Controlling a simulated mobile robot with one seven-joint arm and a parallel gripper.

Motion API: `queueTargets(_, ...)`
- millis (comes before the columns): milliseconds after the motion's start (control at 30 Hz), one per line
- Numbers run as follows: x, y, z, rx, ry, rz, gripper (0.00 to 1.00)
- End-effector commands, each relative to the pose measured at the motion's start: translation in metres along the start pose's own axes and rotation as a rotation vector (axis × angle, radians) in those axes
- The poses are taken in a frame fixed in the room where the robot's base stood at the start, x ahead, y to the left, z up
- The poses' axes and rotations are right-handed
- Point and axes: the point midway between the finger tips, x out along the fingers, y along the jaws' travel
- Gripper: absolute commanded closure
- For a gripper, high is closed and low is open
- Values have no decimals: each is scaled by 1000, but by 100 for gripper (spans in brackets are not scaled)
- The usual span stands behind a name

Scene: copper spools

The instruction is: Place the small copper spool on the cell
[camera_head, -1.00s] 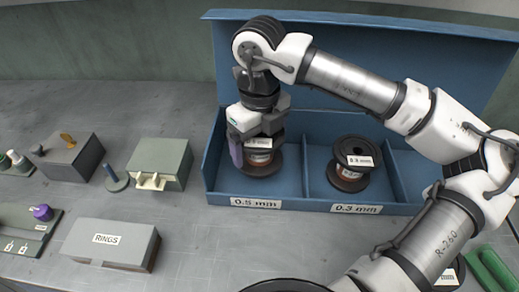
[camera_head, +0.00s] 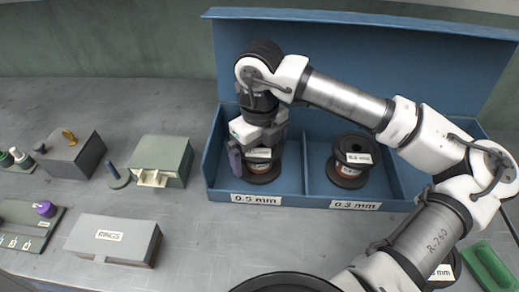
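A copper spool (camera_head: 263,177) with dark flanges and a white label is at the left cell of the blue box (camera_head: 232,189), above the 0.5 mm tag. My gripper (camera_head: 254,160) is over it, pointing down, with one grey-purple finger at the spool's left side; it appears shut on the spool. The other finger and most of the spool's top are hidden. I cannot tell whether the spool's lower flange touches the cell floor. Another dark-flanged copper spool (camera_head: 351,170) stands upright in the neighbouring cell, above the 0.3 mm tag.
The RINGS box (camera_head: 113,240), a green-grey box (camera_head: 161,160), a dark grey box (camera_head: 75,160) and a post on a disc (camera_head: 116,177) stand to the left. At lower right are a partly hidden spool (camera_head: 446,268) and a green tray (camera_head: 490,266). The bench before the cells is clear.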

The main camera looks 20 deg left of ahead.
Motion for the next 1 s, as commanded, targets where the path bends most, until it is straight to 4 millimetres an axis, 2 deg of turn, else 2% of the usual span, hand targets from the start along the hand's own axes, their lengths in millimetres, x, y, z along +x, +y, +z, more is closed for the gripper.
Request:
queueTargets(233, -8, -1, 0, 1, -1, -3, 0)
queueTargets(500, -55, 0, 0, 1, -1, -4, 0)
queueTargets(633, -70, -1, 0, 2, -1, -2, 0)
queueTargets(800, -78, 0, 0, 0, 0, 0, 0)
queueTargets(1000, -78, 0, 0, 0, 0, 0, 0)
